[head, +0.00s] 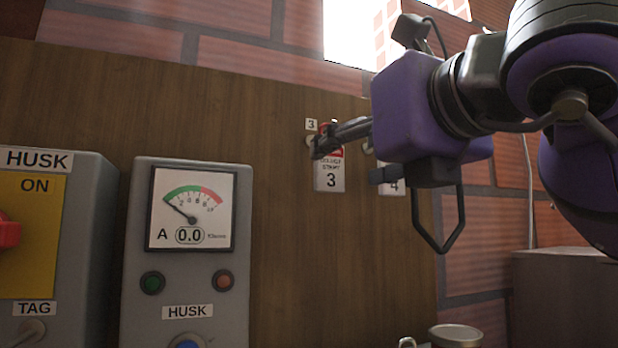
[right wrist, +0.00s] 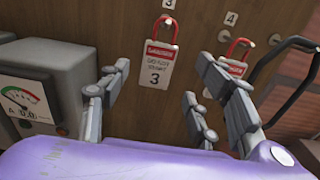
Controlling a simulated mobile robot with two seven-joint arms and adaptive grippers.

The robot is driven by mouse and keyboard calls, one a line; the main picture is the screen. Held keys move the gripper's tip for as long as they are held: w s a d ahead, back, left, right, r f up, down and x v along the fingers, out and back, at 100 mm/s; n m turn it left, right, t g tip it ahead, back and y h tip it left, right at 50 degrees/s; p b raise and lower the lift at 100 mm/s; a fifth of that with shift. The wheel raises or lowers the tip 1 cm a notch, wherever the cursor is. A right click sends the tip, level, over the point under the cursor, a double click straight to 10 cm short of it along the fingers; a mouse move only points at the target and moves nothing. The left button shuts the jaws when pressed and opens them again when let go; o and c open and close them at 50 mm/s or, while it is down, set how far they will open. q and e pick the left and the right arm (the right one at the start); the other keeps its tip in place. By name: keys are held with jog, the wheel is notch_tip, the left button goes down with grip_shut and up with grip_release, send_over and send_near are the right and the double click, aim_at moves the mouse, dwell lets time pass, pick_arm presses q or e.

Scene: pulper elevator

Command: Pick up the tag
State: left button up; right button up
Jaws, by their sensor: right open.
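A white tag numbered 3 (head: 331,182), with a red band, hangs on the wooden board; in the right wrist view its red shackle loop (right wrist: 165,26) sits on a peg under a small 3 label. A similar tag numbered 4 (head: 393,183) hangs to its right, partly hidden by my right gripper in the head view. My right gripper (head: 322,142) is open and empty. Its fingers overlap the top of tag 3 in the head view. In the right wrist view tag 3 shows between the spread fingers (right wrist: 165,85); contact cannot be told. My left gripper is out of view.
A grey HUSK box with a yellow ON panel (head: 40,262), a red switch (head: 8,232) and a TAG label stands at far left. A HUSK meter box (head: 140,255) stands beside it. A metal cup (head: 455,336) is at the bottom. The board between is bare.

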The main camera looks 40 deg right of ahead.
aim_at(331, 162)
jog(key=shift+w, duration=0.2)
jog(key=shift+w+d+r, duration=0.1)
jog(key=shift+w+d, duration=0.05)
jog(key=shift+w, duration=0.4)
jog(key=shift+w+d, duration=0.1)
jog(key=shift+w, duration=0.2)
jog(key=p+x, duration=0.1)
jog(key=x, duration=0.4)
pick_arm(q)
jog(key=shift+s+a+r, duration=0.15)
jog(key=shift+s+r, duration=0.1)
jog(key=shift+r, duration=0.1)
pick_arm(e)
jog(key=shift+c, duration=0.5)
jog(key=c, duration=1)
